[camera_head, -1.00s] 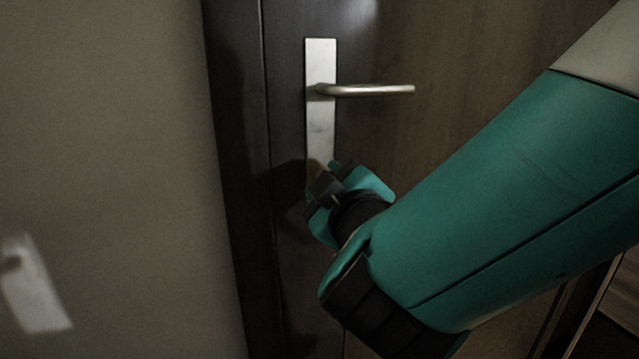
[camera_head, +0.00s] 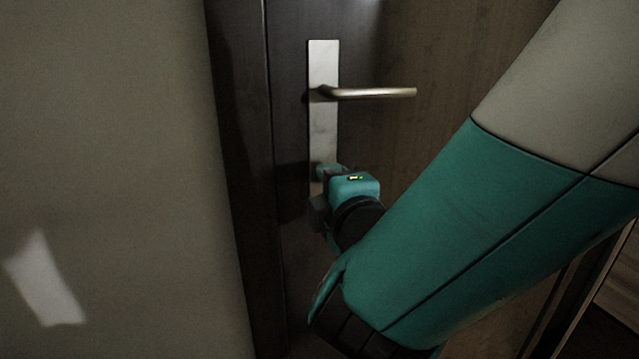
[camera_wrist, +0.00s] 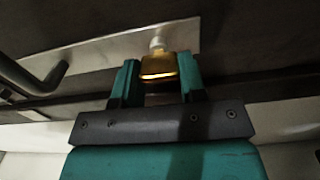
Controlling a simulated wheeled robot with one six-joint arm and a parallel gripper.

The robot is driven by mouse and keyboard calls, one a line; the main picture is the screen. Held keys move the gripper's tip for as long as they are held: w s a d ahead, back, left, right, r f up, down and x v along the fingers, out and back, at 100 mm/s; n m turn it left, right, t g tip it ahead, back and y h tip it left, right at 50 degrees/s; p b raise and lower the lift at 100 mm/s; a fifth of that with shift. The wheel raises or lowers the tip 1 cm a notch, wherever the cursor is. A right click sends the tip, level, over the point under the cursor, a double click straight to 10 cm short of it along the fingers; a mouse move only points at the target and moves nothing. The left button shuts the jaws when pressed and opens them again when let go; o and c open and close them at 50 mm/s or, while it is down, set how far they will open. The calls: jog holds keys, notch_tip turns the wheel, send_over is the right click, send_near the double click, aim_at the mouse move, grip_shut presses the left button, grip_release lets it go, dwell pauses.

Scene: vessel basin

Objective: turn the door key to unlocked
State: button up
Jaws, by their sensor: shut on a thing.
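The brass-coloured door key (camera_wrist: 159,67) shows in the wrist view, its head between the two fingers of my gripper (camera_wrist: 159,80). Its inner end meets a pale lock cylinder (camera_wrist: 157,42) on the metal lock plate (camera_wrist: 110,50). My gripper is shut on the key. In the head view my gripper (camera_head: 325,187) is at the lower end of the lock plate (camera_head: 323,130), below the lever handle (camera_head: 375,92), and it hides the key and keyhole there. The handle sticks out level to the right. The door (camera_head: 440,60) looks closed.
The lever handle also shows at the left of the wrist view (camera_wrist: 35,80), apart from my fingers. A plain wall (camera_head: 110,120) with a bright patch (camera_head: 45,280) stands close on the left, beside the dark door frame (camera_head: 238,120).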

jog(key=shift+a+f, duration=0.1)
dwell(0.3)
jog(key=o, duration=0.9)
jog(key=shift+s, duration=0.1)
jog(key=b+v, duration=1)
jog(key=v, duration=0.2)
jog(key=shift+b, duration=0.3)
